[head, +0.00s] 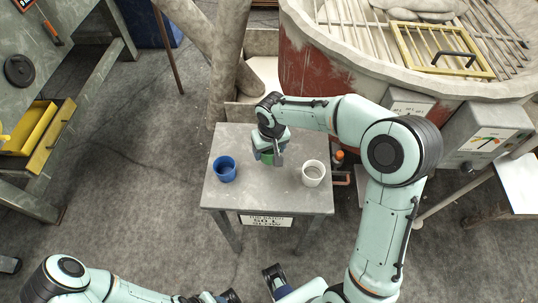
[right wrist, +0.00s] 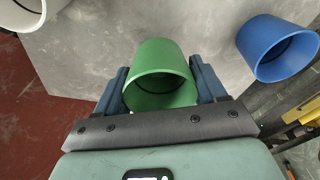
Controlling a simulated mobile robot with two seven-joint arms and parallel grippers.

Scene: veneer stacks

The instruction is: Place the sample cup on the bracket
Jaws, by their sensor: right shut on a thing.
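A green cup (head: 267,158) is between the fingers of my right gripper (head: 268,156) over the grey table. In the right wrist view the green cup (right wrist: 160,75) sits between both blue fingers, its open mouth facing the camera. My right gripper (right wrist: 162,88) is shut on it. I cannot tell whether its base touches the table. No label shows it to be the sample cup. I cannot make out a bracket. Of my left arm, dark and blue gripper parts (head: 228,296) show at the bottom edge; its jaw opening is unclear.
A blue cup (head: 224,169) stands on the table (head: 265,198) at the left and a white cup (head: 313,173) at the right. A sign (head: 266,221) is on the table's front. A large round vessel (head: 330,70) stands behind. Grey floor is free at the left.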

